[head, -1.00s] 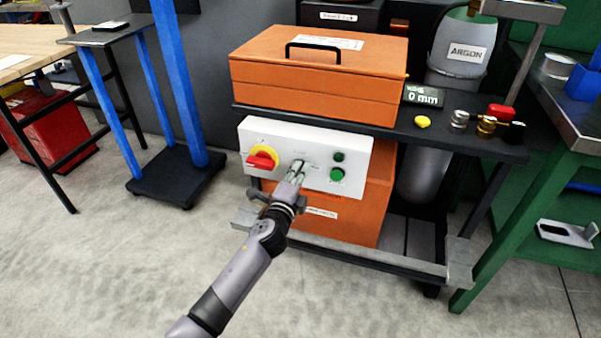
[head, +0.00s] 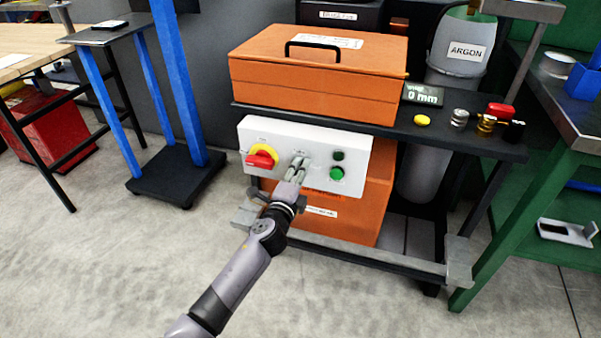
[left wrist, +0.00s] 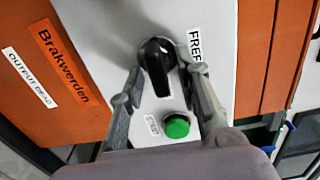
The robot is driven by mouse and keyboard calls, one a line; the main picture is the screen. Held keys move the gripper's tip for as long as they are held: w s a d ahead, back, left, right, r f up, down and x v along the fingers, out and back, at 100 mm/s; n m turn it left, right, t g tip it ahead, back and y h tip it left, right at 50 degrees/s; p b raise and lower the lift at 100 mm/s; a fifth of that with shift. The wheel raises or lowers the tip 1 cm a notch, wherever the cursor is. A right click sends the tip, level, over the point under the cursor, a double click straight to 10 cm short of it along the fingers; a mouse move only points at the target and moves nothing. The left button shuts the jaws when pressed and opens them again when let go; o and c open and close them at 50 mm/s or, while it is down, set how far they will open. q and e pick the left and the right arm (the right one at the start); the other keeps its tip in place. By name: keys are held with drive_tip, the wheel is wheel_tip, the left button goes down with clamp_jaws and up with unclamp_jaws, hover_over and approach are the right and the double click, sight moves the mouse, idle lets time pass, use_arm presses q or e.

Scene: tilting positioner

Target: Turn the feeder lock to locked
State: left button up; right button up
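The feeder lock is a black knob (left wrist: 157,66) on the white control panel (head: 254,132), seen closely in the left wrist view. A FREE label (left wrist: 195,44) sits to the right of the knob there. My left gripper (left wrist: 165,72) has one finger on each side of the knob, near its sides. Slim gaps seem to show beside the knob, and firm contact cannot be made out. In the head view my left gripper (head: 297,167) is at the middle of the panel and hides the knob. My right gripper is not in view.
A green button (head: 337,173) is right of the gripper, and a red rotary switch (head: 261,159) on yellow is to its left. The orange box (head: 320,90) stands on the shelf above. A display (head: 423,95) reads 0 mm.

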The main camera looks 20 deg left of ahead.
use_arm(q)
drive_tip(key=s, duration=1.2)
drive_tip(key=shift+a, duration=0.25)
